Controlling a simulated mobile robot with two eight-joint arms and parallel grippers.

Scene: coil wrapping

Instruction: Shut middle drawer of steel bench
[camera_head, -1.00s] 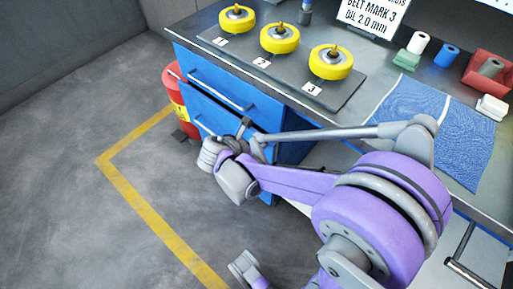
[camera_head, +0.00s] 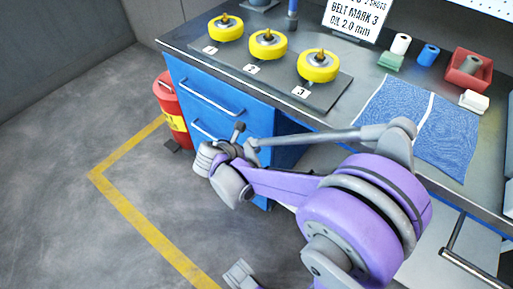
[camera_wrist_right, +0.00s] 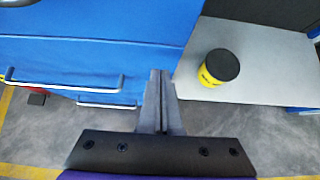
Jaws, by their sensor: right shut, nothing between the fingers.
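The steel bench (camera_head: 180,43) has a blue drawer unit at its left end. The top drawer (camera_head: 240,105) is shut, with a pale bar handle. The middle drawer (camera_head: 201,125) below it looks flush with the unit, with no dark gap showing; my wrist hides part of its front. In the right wrist view, bar handles of the blue fronts show at the left. My right gripper (camera_wrist_right: 160,75) is shut and empty, its fingertips close against the blue front near its right edge; contact is unclear. In the head view my right wrist covers that spot. My left gripper is not in view.
A red bin (camera_head: 170,98) stands left of the drawers. Yellow-rimmed wheels (camera_head: 268,45) sit on a numbered board on the benchtop, beside a blue cloth (camera_head: 395,105). A yellow can (camera_wrist_right: 215,70) stands on the lower shelf. The floor at left is clear.

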